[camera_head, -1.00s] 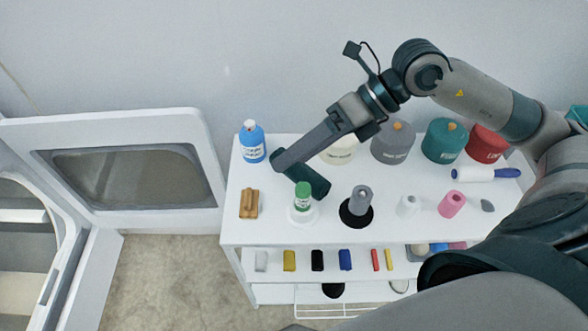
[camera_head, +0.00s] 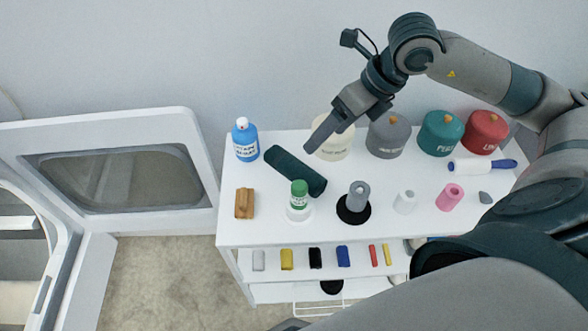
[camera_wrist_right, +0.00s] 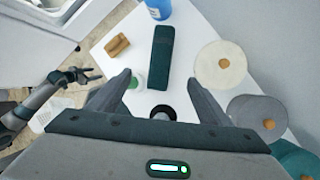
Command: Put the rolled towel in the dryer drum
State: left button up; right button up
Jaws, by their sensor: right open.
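The rolled towel (camera_head: 295,172), a dark green cylinder, lies on the white cart's top between the blue bottle and the green-capped container. In the right wrist view the towel (camera_wrist_right: 161,57) lies ahead of the fingers. My right gripper (camera_head: 318,140) is above and to the right of the towel; in its wrist view its two fingers (camera_wrist_right: 160,88) are wide apart with nothing between them. My left gripper (camera_wrist_right: 88,74) shows small at the left of the wrist view, its jaws too small to judge. The dryer opening (camera_head: 22,235) is at the left edge, partly cut off; the drum's inside is mostly hidden.
The dryer door (camera_head: 190,130) stands open beside the cart (camera_head: 245,230). A blue bottle (camera_head: 245,143), wooden block (camera_head: 244,203), green-capped container (camera_head: 299,196) and grey item on a black base (camera_head: 357,197) surround the towel. Several lidded jars (camera_head: 388,137) line the back.

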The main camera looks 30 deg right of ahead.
send_over(300, 164)
jog(key=s+d, duration=0.2)
jog(key=f, duration=0.5)
jog(key=f+p, duration=0.1)
jog(key=f, duration=0.2)
jog(key=shift+w+a, duration=0.1)
jog(key=shift+a, duration=0.15)
jog(key=shift+w+a+f, duration=0.15)
jog(key=shift+w+f, duration=0.05)
jog(key=shift+f, duration=0.25)
pick_arm(q)
jog(key=f, duration=0.2)
jog(key=s, duration=0.1)
jog(key=shift+a+f, duration=0.25)
jog(key=shift+f, duration=0.15)
jog(key=shift+r, duration=0.1)
pick_arm(e)
jog(key=shift+f, duration=0.15)
jog(key=shift+w+a+f, duration=0.1)
jog(key=shift+a+f, duration=0.05)
jog(key=shift+f, duration=0.05)
jog(key=p+x, duration=0.1)
jog(key=x, duration=0.3)
jog(key=shift+w+f, duration=0.1)
jog(key=shift+f, duration=0.15)
pick_arm(q)
jog(key=shift+d+f, duration=0.25)
jog(key=shift+f, duration=0.25)
pick_arm(e)
jog(key=shift+c, duration=0.2)
